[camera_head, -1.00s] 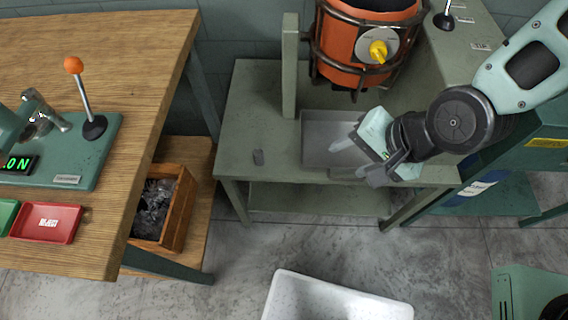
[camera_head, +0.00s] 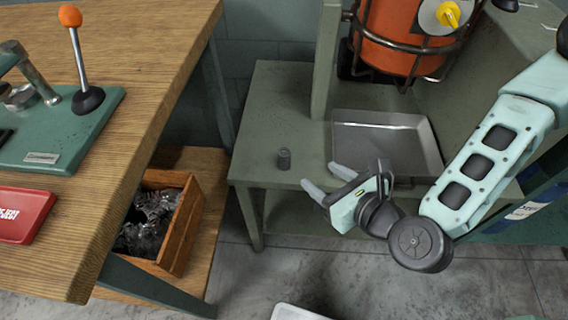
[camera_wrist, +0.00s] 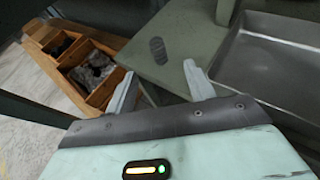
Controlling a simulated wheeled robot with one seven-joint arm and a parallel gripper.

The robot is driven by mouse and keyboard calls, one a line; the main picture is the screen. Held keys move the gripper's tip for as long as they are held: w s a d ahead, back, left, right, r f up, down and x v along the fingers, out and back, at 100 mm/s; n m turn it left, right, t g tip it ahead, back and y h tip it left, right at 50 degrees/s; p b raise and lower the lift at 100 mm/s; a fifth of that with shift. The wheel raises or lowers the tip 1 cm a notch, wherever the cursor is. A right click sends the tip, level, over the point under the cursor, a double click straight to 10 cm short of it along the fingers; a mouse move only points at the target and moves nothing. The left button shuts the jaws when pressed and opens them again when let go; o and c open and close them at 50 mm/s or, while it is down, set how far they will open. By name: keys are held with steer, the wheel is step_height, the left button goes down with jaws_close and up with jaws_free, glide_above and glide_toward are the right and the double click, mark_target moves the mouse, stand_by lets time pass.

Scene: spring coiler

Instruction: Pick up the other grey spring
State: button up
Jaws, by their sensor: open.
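A small dark grey spring (camera_head: 284,158) stands upright on the grey-green stand near its front left corner. It also shows in the wrist view (camera_wrist: 158,50), beyond the fingertips and between their directions. My gripper (camera_head: 322,177) is open and empty, to the right of the spring and nearer the front edge of the stand, with fingers pointing left toward it. In the wrist view both fingers (camera_wrist: 160,80) are spread apart with nothing between them. The gripper is not touching the spring.
A shallow metal tray (camera_head: 385,125) lies on the stand (camera_head: 260,110), right of the spring. A post (camera_head: 324,60) rises behind it, beside an orange caged drum (camera_head: 400,35). A wooden bin of dark scrap (camera_head: 185,225) sits left, under the wooden table (camera_head: 150,90).

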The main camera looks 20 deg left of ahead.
mark_target(280, 152)
steer(key=b+x, duration=0.1)
steer(key=x, duration=1)
steer(key=shift+s+b, duration=0.15)
steer(key=shift+b, duration=0.25)
steer(key=shift+s+x, duration=0.15)
steer(key=shift+x, duration=1.15)
steer(key=shift+s+x, duration=0.15)
steer(key=shift+x, duration=1.15)
steer(key=shift+a+f, duration=0.15)
steer(key=shift+a, duration=0.05)
steer(key=c, duration=1.1)
